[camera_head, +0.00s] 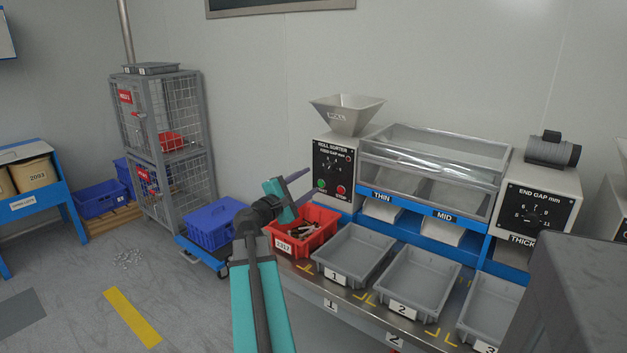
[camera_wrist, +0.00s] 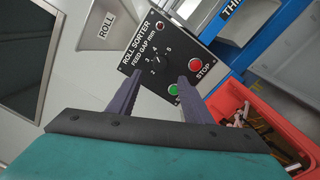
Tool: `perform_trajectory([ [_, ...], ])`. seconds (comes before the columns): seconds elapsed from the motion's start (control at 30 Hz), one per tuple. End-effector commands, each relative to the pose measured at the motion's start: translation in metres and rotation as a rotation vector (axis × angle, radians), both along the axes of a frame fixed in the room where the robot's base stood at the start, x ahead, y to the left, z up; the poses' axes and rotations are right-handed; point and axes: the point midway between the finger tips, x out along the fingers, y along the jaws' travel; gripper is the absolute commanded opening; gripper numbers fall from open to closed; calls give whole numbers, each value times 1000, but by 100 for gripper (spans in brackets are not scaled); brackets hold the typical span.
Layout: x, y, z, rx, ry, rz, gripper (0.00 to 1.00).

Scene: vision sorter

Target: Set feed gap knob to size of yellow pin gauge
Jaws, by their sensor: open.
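The feed gap knob (camera_wrist: 162,66) is a small dark dial on the black ROLL SORTER panel (camera_wrist: 138,54), with numbers from about 2 to 5 around it. The same panel (camera_head: 327,160) shows on the sorter's front in the head view. I cannot read the knob's pointer clearly. My gripper (camera_wrist: 161,82) is open and empty, its two dark purple fingers pointing at the panel. In the wrist view the knob appears between and beyond the fingertips; contact cannot be told. My gripper (camera_head: 298,178) also shows left of the panel in the head view. I cannot make out a yellow pin gauge.
A green button (camera_wrist: 173,89) and red STOP button (camera_wrist: 195,65) sit near the fingers. A red crate (camera_head: 322,238) with loose parts stands below. Grey trays (camera_head: 345,283) line the bench. A second dial panel, END GAP (camera_head: 536,208), is at right.

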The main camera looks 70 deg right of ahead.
Motion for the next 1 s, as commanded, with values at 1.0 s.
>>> perform_trajectory([
  [1.0, 10, 40, -1, 0, 0, 1, 46],
])
